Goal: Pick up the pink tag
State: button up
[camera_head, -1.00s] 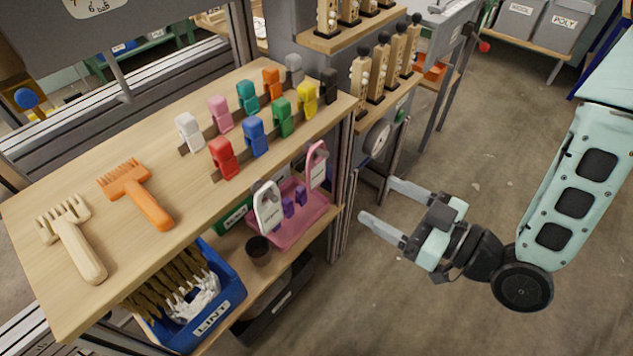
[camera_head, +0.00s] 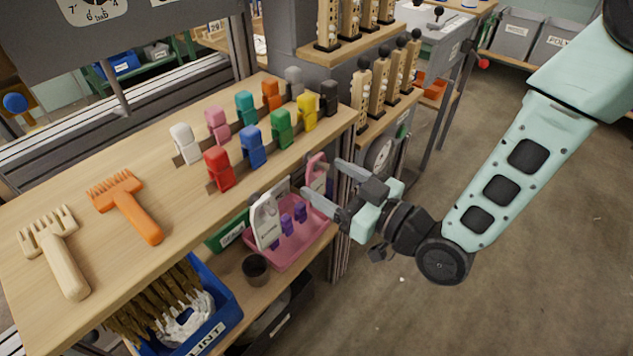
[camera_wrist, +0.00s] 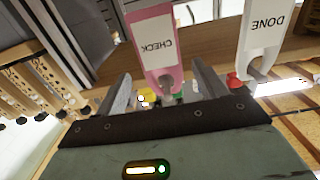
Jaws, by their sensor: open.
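The pink tag (camera_head: 317,172) hangs upright beside the shelf's front, just under the top board. In the wrist view it shows as a pink tag (camera_wrist: 153,28) with a white label reading CHECK, upside down. My gripper (camera_head: 322,180) is open and empty, its fingertips close to the tag from the right. In the wrist view, the tag's narrow end lies between the two fingers of my gripper (camera_wrist: 163,88); I cannot tell how deep it sits between them. A white tag (camera_head: 267,222), labelled DONE in the wrist view (camera_wrist: 262,28), hangs to its left in the head view.
A pink tray (camera_head: 290,252) with purple pieces sits on the lower shelf below the tags. Coloured clips, including a red one (camera_head: 219,168), stand on the top board (camera_head: 110,265). Wooden posts (camera_head: 361,92) stand behind. Floor to the right is clear.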

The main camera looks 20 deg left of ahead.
aim_at(318, 177)
jog(key=x, duration=0.5)
jog(key=shift+s+a+f, duration=0.1)
jog(key=shift+s+a, duration=0.05)
jog(key=shift+a, duration=0.05)
jog(key=c, duration=1.1)
